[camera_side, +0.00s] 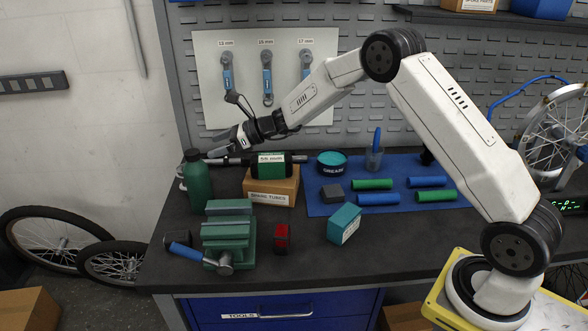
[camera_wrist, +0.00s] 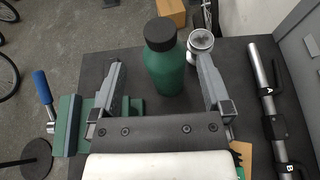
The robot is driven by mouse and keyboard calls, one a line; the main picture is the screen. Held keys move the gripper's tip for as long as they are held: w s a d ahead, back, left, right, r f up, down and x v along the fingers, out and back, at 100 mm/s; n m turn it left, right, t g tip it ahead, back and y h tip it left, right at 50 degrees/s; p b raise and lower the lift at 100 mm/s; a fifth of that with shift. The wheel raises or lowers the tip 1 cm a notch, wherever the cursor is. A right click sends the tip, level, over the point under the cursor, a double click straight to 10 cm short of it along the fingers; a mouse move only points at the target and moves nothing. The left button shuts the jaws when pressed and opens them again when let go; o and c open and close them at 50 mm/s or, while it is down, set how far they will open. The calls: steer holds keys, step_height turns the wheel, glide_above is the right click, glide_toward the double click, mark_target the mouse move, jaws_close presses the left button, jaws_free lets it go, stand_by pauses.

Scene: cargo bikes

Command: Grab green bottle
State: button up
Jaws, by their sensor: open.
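The green bottle (camera_side: 198,187) with a black cap stands upright at the left end of the dark bench. It also shows in the wrist view (camera_wrist: 166,72), between the two fingers as seen from above. My gripper (camera_side: 222,146) is open and empty. In the side view it is a little above and to the right of the bottle's cap. In the wrist view the fingers of my gripper (camera_wrist: 161,75) lie on either side of the bottle, with gaps to it. Whether the fingertips reach down to bottle height is hard to tell.
The bench's left edge is near the bottle.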

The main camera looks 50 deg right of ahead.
mark_target(192, 152)
steer(key=shift+x, duration=1.25)
steer(key=shift+x, duration=2.6)
jaws_close()
steer(key=shift+r, duration=0.15)
